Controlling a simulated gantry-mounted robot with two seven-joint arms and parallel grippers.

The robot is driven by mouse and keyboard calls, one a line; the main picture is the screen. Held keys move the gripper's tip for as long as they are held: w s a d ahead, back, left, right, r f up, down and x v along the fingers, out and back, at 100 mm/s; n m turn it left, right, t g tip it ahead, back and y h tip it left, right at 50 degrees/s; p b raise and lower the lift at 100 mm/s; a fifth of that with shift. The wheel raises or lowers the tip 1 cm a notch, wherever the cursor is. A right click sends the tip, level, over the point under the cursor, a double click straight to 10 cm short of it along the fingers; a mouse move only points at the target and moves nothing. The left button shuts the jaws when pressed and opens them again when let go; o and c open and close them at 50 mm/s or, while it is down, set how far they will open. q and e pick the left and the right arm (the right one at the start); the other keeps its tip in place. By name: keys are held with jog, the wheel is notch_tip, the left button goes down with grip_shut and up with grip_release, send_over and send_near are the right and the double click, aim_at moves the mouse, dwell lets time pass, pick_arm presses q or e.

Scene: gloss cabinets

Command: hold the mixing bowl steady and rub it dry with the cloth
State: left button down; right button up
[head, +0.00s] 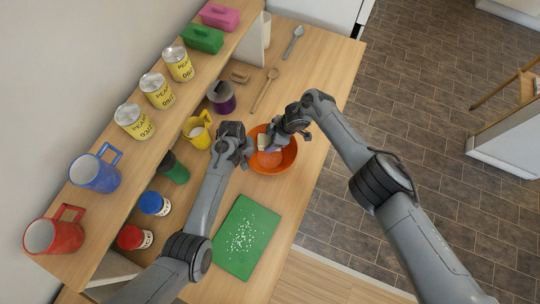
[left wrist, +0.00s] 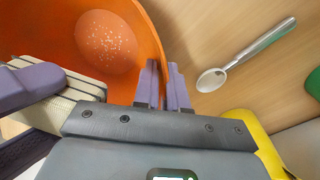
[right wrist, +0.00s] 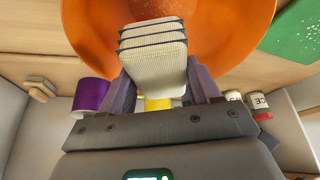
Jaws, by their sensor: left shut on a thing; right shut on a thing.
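The orange mixing bowl (head: 288,155) stands on the wooden counter. White specks show on its round inner bottom in the left wrist view (left wrist: 105,42). My left gripper (head: 243,150) is at the bowl's left side. In the left wrist view its fingers (left wrist: 165,88) are shut on the bowl's rim. My right gripper (head: 270,138) is over the bowl's far-left part. It is shut on a folded cream cloth (right wrist: 153,60), which also shows in the left wrist view (left wrist: 60,82). The cloth hangs over the bowl's inside; I cannot tell if it touches the surface.
A green board with white bits (head: 246,236) lies in front of the bowl. A shelf with mugs and cans (head: 157,90) runs along the left. The floor (head: 420,90) is right.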

pick_arm(q)
jog(key=shift+s+f, duration=0.1)
pick_arm(e)
jog(key=shift+w, duration=0.45)
dwell(0.7)
jog(key=shift+d+f, duration=0.1)
jog(key=shift+w+d+r, duration=0.1)
jog(key=shift+w+r, duration=0.65)
jog(key=shift+r, duration=0.45)
jog(key=shift+s+r, duration=0.1)
jog(key=shift+s, duration=0.3)
jog(key=shift+s+r, duration=0.4)
jog(key=shift+r, duration=0.1)
notch_tip(320, 180, up, 12)
jog(key=shift+f, duration=0.15)
